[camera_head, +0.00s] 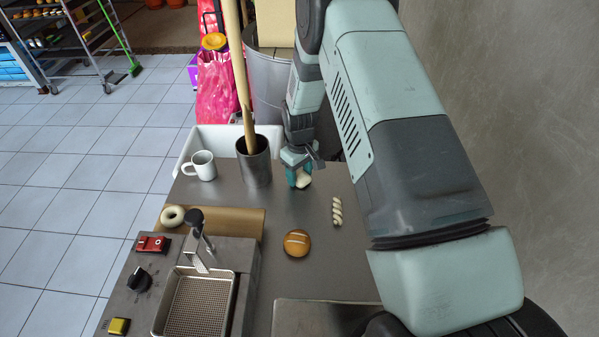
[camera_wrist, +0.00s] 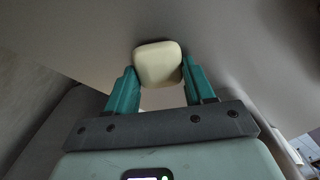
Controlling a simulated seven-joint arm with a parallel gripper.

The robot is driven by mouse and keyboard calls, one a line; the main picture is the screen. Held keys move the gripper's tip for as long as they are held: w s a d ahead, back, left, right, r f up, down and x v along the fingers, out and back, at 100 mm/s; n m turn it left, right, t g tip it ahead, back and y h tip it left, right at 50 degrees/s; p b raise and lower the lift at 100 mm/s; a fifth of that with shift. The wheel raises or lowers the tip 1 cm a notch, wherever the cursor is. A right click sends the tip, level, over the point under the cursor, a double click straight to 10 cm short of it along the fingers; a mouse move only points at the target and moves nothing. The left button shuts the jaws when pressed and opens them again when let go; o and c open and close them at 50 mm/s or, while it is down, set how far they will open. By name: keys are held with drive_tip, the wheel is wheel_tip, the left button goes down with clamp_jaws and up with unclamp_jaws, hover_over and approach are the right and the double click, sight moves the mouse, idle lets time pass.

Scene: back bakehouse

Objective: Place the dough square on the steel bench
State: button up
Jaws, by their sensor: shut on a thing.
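The dough square (camera_wrist: 158,63) is pale cream with rounded corners. My gripper (camera_wrist: 157,80) is shut on it, one teal finger on each side, in the wrist view. In the head view my gripper (camera_head: 299,179) points down over the far part of the steel bench (camera_head: 290,204), and part of the dough square (camera_head: 304,180) shows at its fingertips. I cannot tell whether the dough touches the bench.
A steel container (camera_head: 254,168) with long wooden tools and a white mug (camera_head: 200,166) stand left of my gripper. A braided dough (camera_head: 337,211) and a brown bun (camera_head: 297,243) lie nearer. A fryer-like unit (camera_head: 198,296) is front left.

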sight(300, 175)
drive_tip(key=shift+f, duration=0.15)
drive_tip(key=o, duration=0.8)
wheel_tip(300, 175, up, 13)
drive_tip(key=shift+f, duration=0.2)
